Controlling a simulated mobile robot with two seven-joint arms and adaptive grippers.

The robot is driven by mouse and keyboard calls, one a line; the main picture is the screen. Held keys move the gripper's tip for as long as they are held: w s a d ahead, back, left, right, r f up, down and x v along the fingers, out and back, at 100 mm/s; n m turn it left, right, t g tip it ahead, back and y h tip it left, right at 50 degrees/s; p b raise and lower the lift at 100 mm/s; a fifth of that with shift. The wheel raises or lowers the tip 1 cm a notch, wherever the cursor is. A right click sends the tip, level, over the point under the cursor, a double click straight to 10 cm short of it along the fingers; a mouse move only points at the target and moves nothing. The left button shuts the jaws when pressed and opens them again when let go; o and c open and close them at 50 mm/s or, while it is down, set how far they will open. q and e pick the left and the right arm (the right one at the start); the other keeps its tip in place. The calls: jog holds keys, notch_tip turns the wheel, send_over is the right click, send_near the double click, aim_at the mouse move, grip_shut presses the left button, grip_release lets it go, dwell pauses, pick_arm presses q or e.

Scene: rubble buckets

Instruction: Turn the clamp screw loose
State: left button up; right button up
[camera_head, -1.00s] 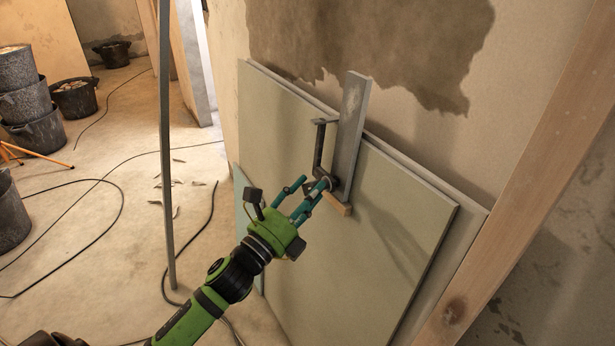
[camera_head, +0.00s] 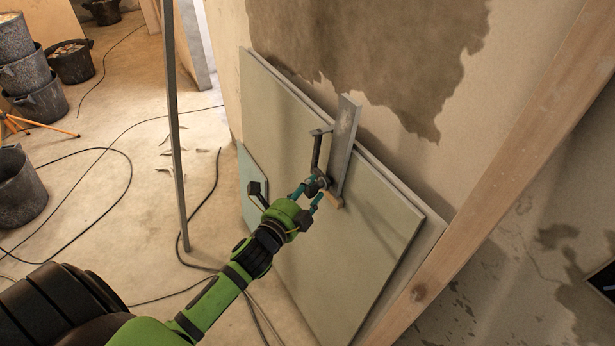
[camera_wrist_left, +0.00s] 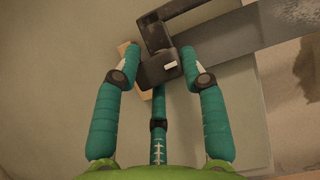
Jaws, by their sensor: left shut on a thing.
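The clamp (camera_head: 345,135) is a grey metal bar with a thinner dark arm, set at the top edge of the leaning boards. Its clamp screw (camera_head: 314,183) has a dark head at the lower end of that arm. The screw head also shows as a dark block with a white mark in the left wrist view (camera_wrist_left: 158,69). My left gripper (camera_head: 312,187) is shut on it, with teal fingers on either side. In the left wrist view my fingertips (camera_wrist_left: 160,78) flank the block. A small wooden block (camera_head: 335,201) sits under the bar. My right gripper is out of view.
Pale green boards (camera_head: 365,230) lean on the wall. A timber post (camera_head: 480,215) slants across the right. A thin metal upright (camera_head: 175,120) stands left. Black buckets (camera_head: 18,190) and cables (camera_head: 130,165) are on the floor at left.

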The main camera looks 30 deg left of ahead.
pick_arm(q)
jog(key=shift+n+g+p, duration=0.3)
jog(key=shift+n+p, duration=0.2)
jog(key=shift+p, duration=0.15)
jog(key=shift+f+n+p, duration=0.15)
jog(key=shift+n+p, duration=0.15)
jog(key=shift+p, duration=0.2)
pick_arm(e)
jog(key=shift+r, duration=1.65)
pick_arm(q)
jog(key=o, duration=1.2)
jog(key=shift+s, duration=0.15)
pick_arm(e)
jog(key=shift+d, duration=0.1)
pick_arm(q)
jog(key=s, duration=0.4)
jog(key=s+r, duration=0.1)
jog(key=s, duration=0.2)
jog(key=s+r, duration=0.1)
jog(key=s, duration=0.3)
jog(key=shift+s+a+r, duration=0.1)
jog(key=shift+s+r, duration=0.15)
jog(key=shift+s, duration=0.05)
